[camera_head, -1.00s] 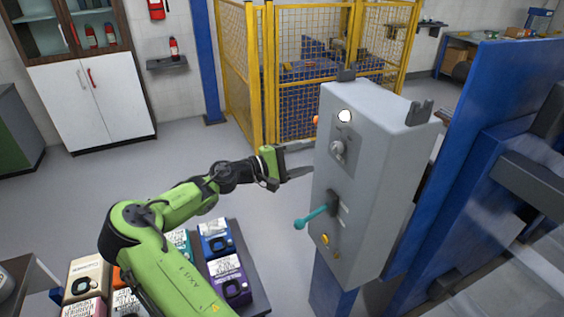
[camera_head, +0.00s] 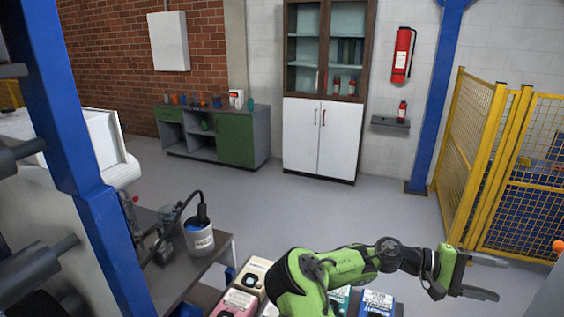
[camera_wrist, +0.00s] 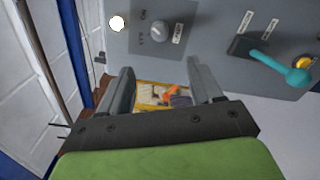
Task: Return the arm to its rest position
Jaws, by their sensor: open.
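My green arm (camera_head: 335,266) reaches out to the right in the head view, low in the picture. My gripper (camera_head: 492,277) is at its end, with two dark fingers apart and nothing between them. In the wrist view my gripper (camera_wrist: 162,85) is open and empty too. Beyond its fingers is the grey control box (camera_wrist: 215,45), with a round knob (camera_wrist: 158,32), a teal lever (camera_wrist: 285,68), a white lamp (camera_wrist: 117,23) and a yellow button (camera_wrist: 304,62). The fingers appear apart from these controls.
Coloured containers (camera_head: 376,302) stand below my arm. A side table (camera_head: 165,280) with a white canister (camera_head: 199,238) is at left, beside a blue post (camera_head: 100,220). A yellow mesh fence (camera_head: 520,165) stands at right. The floor (camera_head: 330,212) before the white cabinet (camera_head: 320,140) is clear.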

